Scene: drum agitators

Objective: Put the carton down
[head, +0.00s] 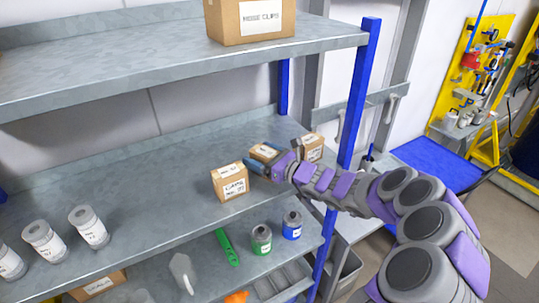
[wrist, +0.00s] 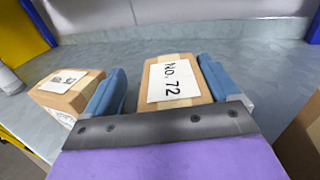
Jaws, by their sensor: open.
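A small brown carton (wrist: 173,98) marked "No. 72" sits between the two blue fingers of my gripper (wrist: 160,90) in the wrist view. The fingers are open, with a gap showing on the left side of the carton. In the head view the same carton (head: 264,151) shows partly behind my gripper (head: 262,165), low over the middle shelf (head: 170,180). Its underside is hidden, so I cannot tell whether it rests on the shelf.
A carton (head: 230,182) stands just left of my gripper, and another (head: 312,147) stands to the right, near the blue post (head: 360,90). White-labelled canisters (head: 88,227) stand at the shelf's left. Bare shelf lies left of the cartons.

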